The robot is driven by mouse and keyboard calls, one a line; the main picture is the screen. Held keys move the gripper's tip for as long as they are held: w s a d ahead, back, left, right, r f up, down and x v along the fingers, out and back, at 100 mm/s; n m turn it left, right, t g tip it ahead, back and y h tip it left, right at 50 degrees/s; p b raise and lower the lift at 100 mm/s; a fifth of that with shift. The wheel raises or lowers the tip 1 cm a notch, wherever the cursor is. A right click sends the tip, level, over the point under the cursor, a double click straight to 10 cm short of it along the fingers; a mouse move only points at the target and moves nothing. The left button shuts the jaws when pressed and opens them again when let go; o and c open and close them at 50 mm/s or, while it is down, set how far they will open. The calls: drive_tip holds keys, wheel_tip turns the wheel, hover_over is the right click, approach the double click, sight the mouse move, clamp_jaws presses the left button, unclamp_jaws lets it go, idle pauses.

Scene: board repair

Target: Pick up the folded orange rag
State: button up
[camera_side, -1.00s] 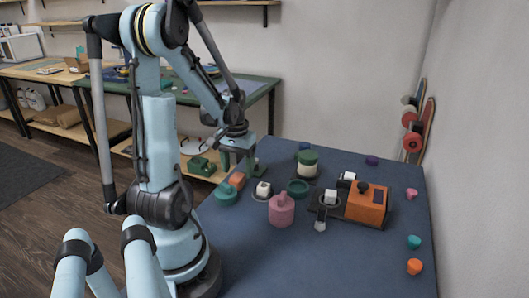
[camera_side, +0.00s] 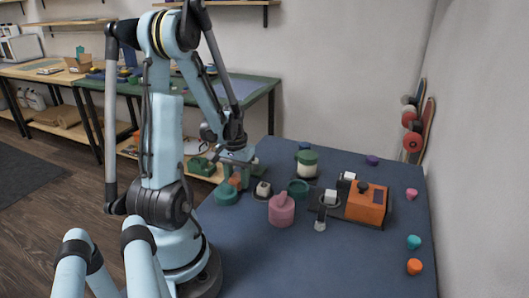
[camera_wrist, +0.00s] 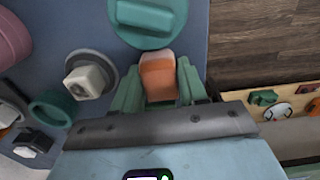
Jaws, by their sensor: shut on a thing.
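The folded orange rag (camera_wrist: 158,78) lies between the two green fingers of my gripper (camera_wrist: 157,88) in the wrist view, which are shut on it. Its near end is hidden by the gripper body. In the side view only a small orange part of the rag (camera_side: 234,180) shows below my gripper (camera_side: 236,172), at the far left of the blue table. I cannot tell whether the rag touches the table.
A teal lidded pot (camera_side: 226,194) sits right beside the rag. A white cube on a grey base (camera_side: 262,190), a teal ring (camera_side: 298,187) and a pink pot (camera_side: 281,210) stand to the right. An orange machine (camera_side: 366,203) is further right. The front of the blue table (camera_side: 320,265) is clear.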

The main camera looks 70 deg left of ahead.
sight(239, 178)
drive_tip(key=shift+r, duration=0.1)
drive_tip(key=shift+r, duration=0.75)
drive_tip(key=r, duration=0.2)
drive_tip(key=d+r, duration=0.1)
drive_tip(key=shift+w, duration=0.25)
drive_tip(key=w+d+r, duration=0.1)
drive_tip(key=d+r, duration=0.1)
drive_tip(key=d, duration=0.1)
drive_tip(key=w+d+r, duration=0.1)
drive_tip(key=d+r, duration=0.1)
drive_tip(key=d, duration=0.1)
drive_tip(key=w+d+r, duration=0.2)
drive_tip(key=d, duration=0.1)
drive_tip(key=shift+d+r, duration=0.15)
drive_tip(key=shift+d, duration=0.25)
